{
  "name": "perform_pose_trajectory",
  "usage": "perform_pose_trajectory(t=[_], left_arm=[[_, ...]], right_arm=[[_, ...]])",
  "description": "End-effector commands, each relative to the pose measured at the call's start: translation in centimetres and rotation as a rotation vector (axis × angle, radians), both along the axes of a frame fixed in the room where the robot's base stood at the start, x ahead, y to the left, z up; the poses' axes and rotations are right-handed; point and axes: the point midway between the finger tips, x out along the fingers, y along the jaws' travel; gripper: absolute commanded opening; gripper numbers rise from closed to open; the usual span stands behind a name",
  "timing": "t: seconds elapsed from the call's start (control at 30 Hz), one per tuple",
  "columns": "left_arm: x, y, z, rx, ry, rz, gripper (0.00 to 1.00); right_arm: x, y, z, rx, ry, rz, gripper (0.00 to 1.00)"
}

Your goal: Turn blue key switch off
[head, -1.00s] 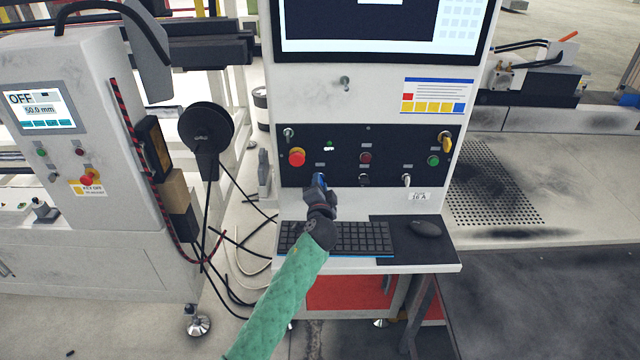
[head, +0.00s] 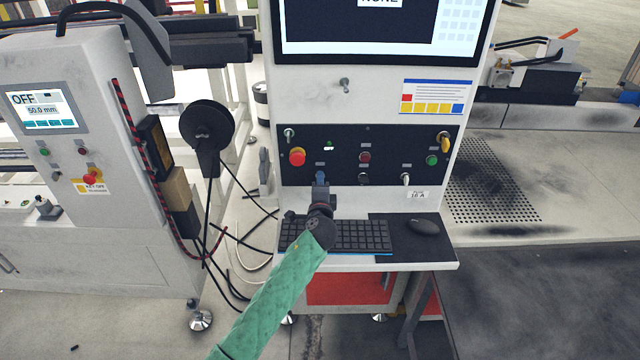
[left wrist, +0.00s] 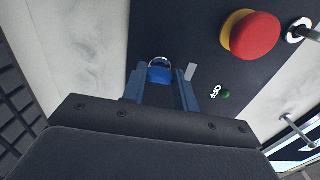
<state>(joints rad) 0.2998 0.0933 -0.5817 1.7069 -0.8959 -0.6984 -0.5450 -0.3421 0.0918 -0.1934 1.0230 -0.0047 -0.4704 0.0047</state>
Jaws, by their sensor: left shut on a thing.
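The blue key switch (head: 320,176) is on the black control panel (head: 400,178), below the red emergency button (head: 297,156). In the left wrist view the blue key (left wrist: 159,73) sits between my fingers. My left gripper (head: 320,187) is shut on the key, and its fingers partly cover it. In the left wrist view the gripper (left wrist: 162,84) points at the panel. A small green light (left wrist: 226,93) beside white lettering that appears to read OFF is near it. My right gripper is not in view.
A yellow key switch (head: 445,144) and a silver toggle (head: 405,178) are on the panel's right. Below are a keyboard (head: 365,238) and a mouse (head: 425,227) on a shelf. A black reel (head: 207,127) with hanging cables stands to the left.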

Motion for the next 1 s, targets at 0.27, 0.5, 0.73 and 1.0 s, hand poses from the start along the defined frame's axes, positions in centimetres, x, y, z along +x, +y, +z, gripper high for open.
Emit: perform_pose_trajectory(t=[0.27,0.5,0.73,1.0], left_arm=[[0.0,0.0,0.0,0.001,-0.001,-0.001,0.06],[0.0,0.0,0.0,0.000,-0.001,-0.001,0.51],[-0.1,0.0,0.0,0.000,0.000,0.000,0.51],[-2.6,0.0,-0.4,-0.001,0.000,-0.001,0.51]], right_arm=[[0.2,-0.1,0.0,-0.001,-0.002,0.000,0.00],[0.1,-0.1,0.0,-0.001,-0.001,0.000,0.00],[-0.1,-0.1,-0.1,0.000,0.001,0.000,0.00],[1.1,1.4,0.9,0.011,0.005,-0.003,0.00]])
